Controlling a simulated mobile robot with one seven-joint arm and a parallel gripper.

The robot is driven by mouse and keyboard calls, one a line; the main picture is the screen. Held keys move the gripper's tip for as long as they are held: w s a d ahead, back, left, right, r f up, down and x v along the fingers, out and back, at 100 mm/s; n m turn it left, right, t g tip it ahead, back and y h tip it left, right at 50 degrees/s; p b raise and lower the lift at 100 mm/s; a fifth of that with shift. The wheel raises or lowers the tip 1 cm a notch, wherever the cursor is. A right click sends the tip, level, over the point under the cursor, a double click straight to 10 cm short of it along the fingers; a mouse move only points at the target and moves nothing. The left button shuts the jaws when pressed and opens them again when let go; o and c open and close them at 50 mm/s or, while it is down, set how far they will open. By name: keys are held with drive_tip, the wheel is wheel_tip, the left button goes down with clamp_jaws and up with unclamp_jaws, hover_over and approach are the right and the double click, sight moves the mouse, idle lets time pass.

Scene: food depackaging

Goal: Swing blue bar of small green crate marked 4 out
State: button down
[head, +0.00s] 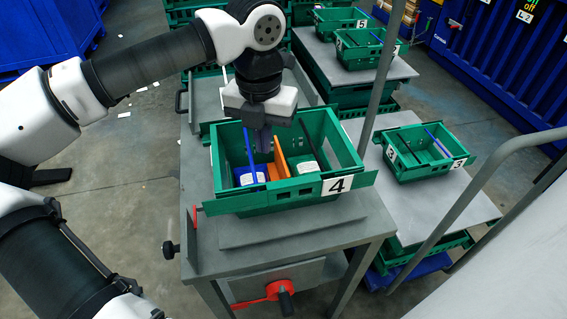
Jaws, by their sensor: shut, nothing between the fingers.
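The small green crate marked 4 (300,195) stands on the grey table, with its white label 4 facing front right. A blue bar (249,152) runs upright along the left part of the crate. Inside are a blue item with a white top (250,177), an orange piece (281,160) and another item with a white top on the right (308,168). My gripper (263,148) points down into the crate from above, shut, with its fingertips close to the right of the blue bar. I cannot tell whether they touch it. The fingers hide part of the far wall.
A green crate marked 3 (397,174) stands on a lower table at the right. Crates marked 5 (336,29) and 2 (366,58) stand on a table behind. A curved grey rail (470,190) rises at front right. A red-handled clamp (268,293) sits under the table.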

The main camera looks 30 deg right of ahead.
drive_tip(key=shift+f+b, duration=0.9)
drive_tip(key=shift+f, duration=0.25)
drive_tip(key=shift+w+a, duration=0.1)
drive_tip(key=shift+a, duration=0.3)
